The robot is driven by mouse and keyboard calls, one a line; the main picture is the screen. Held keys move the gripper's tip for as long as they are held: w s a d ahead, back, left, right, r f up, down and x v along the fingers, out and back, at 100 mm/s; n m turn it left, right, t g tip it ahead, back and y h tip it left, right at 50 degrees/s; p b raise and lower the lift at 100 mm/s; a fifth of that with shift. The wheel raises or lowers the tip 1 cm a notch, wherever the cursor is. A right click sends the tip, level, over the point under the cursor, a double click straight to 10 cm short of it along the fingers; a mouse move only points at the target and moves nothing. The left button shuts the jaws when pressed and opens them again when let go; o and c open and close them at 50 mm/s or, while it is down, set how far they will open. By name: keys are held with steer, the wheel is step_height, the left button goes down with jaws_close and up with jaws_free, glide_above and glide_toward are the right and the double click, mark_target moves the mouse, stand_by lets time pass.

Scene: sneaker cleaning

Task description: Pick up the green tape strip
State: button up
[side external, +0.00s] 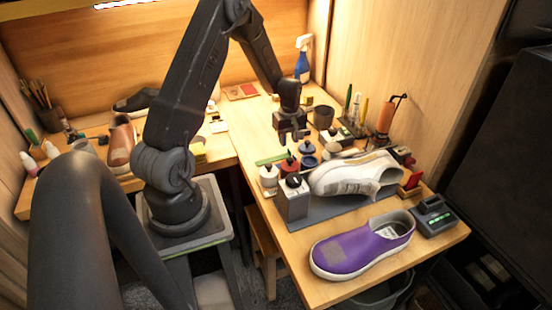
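A thin green strip (271,158), which looks like the green tape strip, lies near the left edge of the right-hand bench, behind the small jars. My gripper (293,138) hangs pointing down above the bench, just above and to the right of the strip in the picture. Its two dark fingers appear apart, with nothing visible between them. I cannot tell the exact height of the gripper over the bench.
Several small jars (289,165) and a grey box (293,197) stand in front of the strip. A white sneaker (345,178) rests behind a purple shoe (355,249). A dark cup (323,117) and a tool holder (352,130) stand to the right of my gripper.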

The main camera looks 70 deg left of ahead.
mark_target(273, 157)
steer(key=f, duration=0.4)
steer(key=shift+d, duration=0.2)
steer(key=shift+c, duration=0.5)
jaws_close()
